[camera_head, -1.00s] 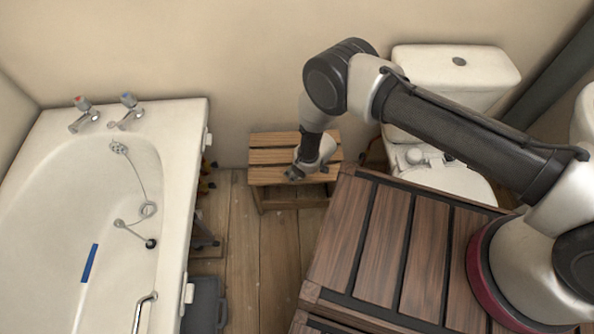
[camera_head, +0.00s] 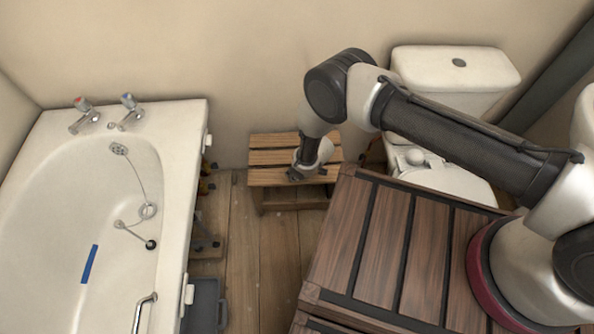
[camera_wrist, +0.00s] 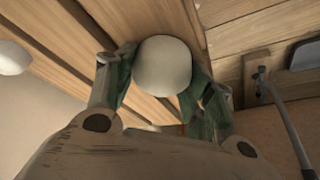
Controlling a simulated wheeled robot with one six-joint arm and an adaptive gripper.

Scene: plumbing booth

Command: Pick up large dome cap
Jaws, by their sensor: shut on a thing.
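The large dome cap (camera_wrist: 163,66), pale and rounded, sits between my gripper's two fingers in the wrist view. My gripper (camera_wrist: 162,85) is shut on it, with a greenish finger pad against each side. In the head view my gripper (camera_head: 297,178) points down over the top of the small slatted wooden stool (camera_head: 272,157). The cap is hidden there behind the gripper. I cannot tell whether the cap still touches the slats.
A white bathtub (camera_head: 185,200) stands at the left, and a toilet (camera_head: 450,75) at the back right. A dark slatted wooden surface (camera_head: 385,240) lies under my arm. Bare floorboards (camera_head: 255,270) show between tub and stool. Another white rounded thing (camera_wrist: 14,58) shows in the wrist view.

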